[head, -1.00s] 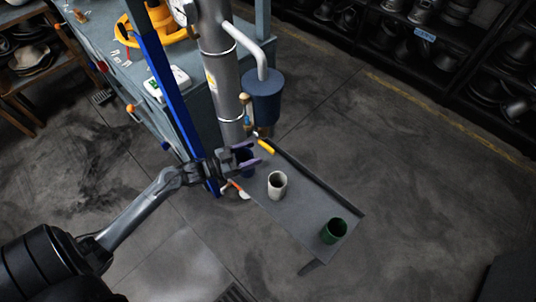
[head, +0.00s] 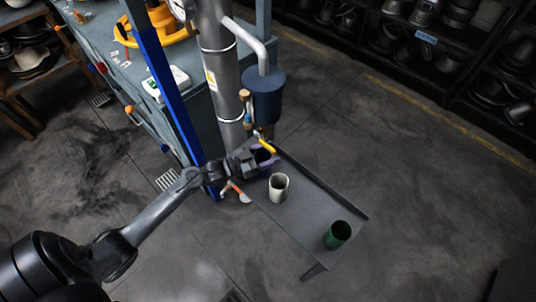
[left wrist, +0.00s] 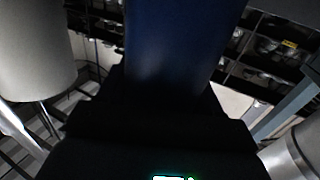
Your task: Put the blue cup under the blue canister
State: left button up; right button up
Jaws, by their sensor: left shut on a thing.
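The blue canister (head: 263,97) hangs beside the grey pipe, above the far end of the shelf, in the head view. A yellow-handled valve (head: 268,147) is below it. My left gripper (head: 266,160) is shut on the blue cup, at the far end of the shelf near the valve. In the head view the cup (head: 262,155) is mostly hidden by the gripper and looks dark. In the left wrist view the blue cup (left wrist: 178,40) fills the top middle, upright between the fingers. I cannot tell whether it touches the shelf. My right gripper is not in view.
A white cup (head: 279,187) stands on the grey shelf (head: 308,208) close to my left gripper, and a green cup (head: 338,234) stands at the near end. A blue post (head: 172,95) and a grey pipe (head: 222,75) rise beside my left arm.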

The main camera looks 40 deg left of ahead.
pick_arm(q)
jog(key=o, duration=1.5)
jog(key=shift+f, duration=0.1)
jog(key=shift+o, duration=0.2)
